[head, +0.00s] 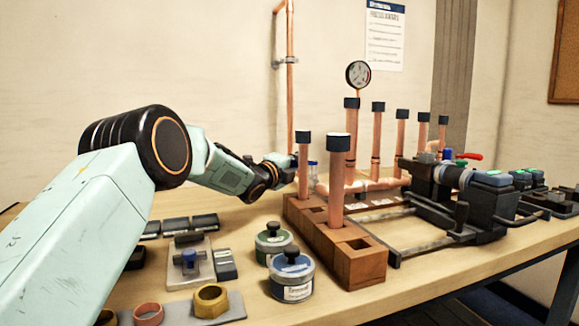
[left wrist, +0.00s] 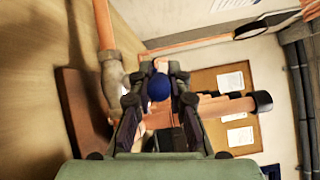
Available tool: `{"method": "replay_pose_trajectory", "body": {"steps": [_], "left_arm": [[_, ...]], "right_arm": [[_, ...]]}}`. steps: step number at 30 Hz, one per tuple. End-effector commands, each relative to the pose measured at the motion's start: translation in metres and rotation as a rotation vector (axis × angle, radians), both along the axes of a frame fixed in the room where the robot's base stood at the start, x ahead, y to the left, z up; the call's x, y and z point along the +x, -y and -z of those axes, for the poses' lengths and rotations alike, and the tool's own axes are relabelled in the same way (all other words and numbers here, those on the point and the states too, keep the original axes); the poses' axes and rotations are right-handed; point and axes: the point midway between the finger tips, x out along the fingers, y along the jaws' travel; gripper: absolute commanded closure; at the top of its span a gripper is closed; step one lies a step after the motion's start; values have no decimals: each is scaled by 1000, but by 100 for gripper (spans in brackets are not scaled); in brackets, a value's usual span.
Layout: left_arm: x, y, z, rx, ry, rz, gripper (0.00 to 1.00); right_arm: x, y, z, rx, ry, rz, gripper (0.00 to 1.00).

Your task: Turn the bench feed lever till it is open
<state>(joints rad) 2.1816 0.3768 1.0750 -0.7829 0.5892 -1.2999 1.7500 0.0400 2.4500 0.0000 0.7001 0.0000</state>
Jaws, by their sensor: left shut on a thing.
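In the left wrist view a round blue knob (left wrist: 158,87) sits between the two dark fingers of my left gripper (left wrist: 158,100), which is shut on it. The knob appears to be the end of the feed lever; the lever's arm and valve body are mostly hidden by the fingers. In the head view my left gripper (head: 291,168) is behind the front copper pipes, near the vertical copper pipe (head: 290,90) on the wall. Its fingertips and the lever are hidden there, so the lever's angle cannot be told. My right gripper is not in view.
Upright capped copper pipes (head: 338,175) stand in a brown block (head: 360,268) just right of my left gripper. A gauge (head: 358,74) rises behind. A dark vise (head: 480,205) and a red handle (head: 468,156) are farther right. Two tins (head: 292,280) stand in front.

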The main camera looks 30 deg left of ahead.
Motion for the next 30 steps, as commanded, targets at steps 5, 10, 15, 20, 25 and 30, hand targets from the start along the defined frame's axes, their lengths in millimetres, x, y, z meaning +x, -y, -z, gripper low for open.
{"method": "replay_pose_trajectory", "body": {"steps": [5, 10, 15, 20, 25, 30], "left_arm": [[4, 4, -5, -12, 12, -7, 100], [6, 8, -5, -12, 10, -5, 100], [7, 8, -4, -13, 10, -3, 100], [6, 9, -4, -11, 9, -3, 72], [6, 10, -2, -9, 6, 0, 60], [5, 10, -1, -7, 3, 0, 60]], "right_arm": [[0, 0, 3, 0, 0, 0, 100], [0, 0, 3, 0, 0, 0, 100], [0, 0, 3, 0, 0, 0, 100], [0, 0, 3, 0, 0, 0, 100], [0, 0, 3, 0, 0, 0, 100], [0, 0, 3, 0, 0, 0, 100]]}}
